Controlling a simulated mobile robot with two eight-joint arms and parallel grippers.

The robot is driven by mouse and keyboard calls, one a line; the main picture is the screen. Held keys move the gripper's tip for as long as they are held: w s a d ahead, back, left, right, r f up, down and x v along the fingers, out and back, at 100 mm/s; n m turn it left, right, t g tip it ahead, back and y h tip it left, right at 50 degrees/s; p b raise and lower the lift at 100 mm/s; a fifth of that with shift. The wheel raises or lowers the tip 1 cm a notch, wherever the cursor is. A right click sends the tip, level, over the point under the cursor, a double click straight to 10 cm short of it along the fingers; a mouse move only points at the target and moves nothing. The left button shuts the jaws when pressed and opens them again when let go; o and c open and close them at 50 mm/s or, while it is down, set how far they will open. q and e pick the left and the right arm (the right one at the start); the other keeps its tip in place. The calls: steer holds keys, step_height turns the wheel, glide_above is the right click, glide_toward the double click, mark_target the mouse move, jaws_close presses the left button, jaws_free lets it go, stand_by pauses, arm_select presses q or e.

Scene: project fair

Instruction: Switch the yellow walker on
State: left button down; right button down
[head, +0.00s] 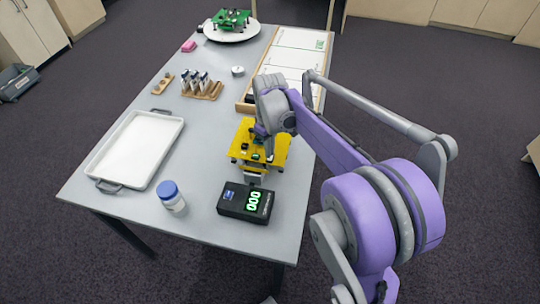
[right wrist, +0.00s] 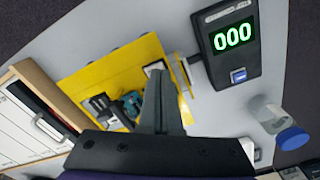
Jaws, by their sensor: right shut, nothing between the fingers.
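The yellow walker (head: 278,150) stands on the table's right side, behind the black box. In the right wrist view its yellow plate (right wrist: 88,75) carries dark and teal parts and a small pale part near its edge. My right gripper (head: 257,138) is over the walker, its arm coming in from the right. In the right wrist view its fingers (right wrist: 157,72) are shut and empty, with the tips at the small pale part. I cannot tell whether they touch it, and they partly hide it. My left gripper is not in view.
A black box (head: 246,201) with a green 000 display stands close in front of the walker. A blue-lidded jar (head: 172,197) and a white tray (head: 137,148) are to the left. A vial rack (head: 202,88), framed board (head: 297,52) and green walker (head: 231,17) are farther back.

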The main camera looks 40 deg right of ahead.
steer(key=shift+f+b, duration=0.5)
steer(key=shift+f, duration=0.4)
steer(key=shift+r, duration=0.1)
steer(key=shift+r+p, duration=2.5)
steer(key=shift+r, duration=1)
steer(key=s+a+f+m+t+p, duration=0.1)
steer(key=s+a+t, duration=0.4)
steer(key=s+a, duration=1.1)
steer(key=shift+a+f+m+p, duration=0.3)
steer(key=shift+m+p, duration=0.1)
steer(key=shift+p, duration=0.1)
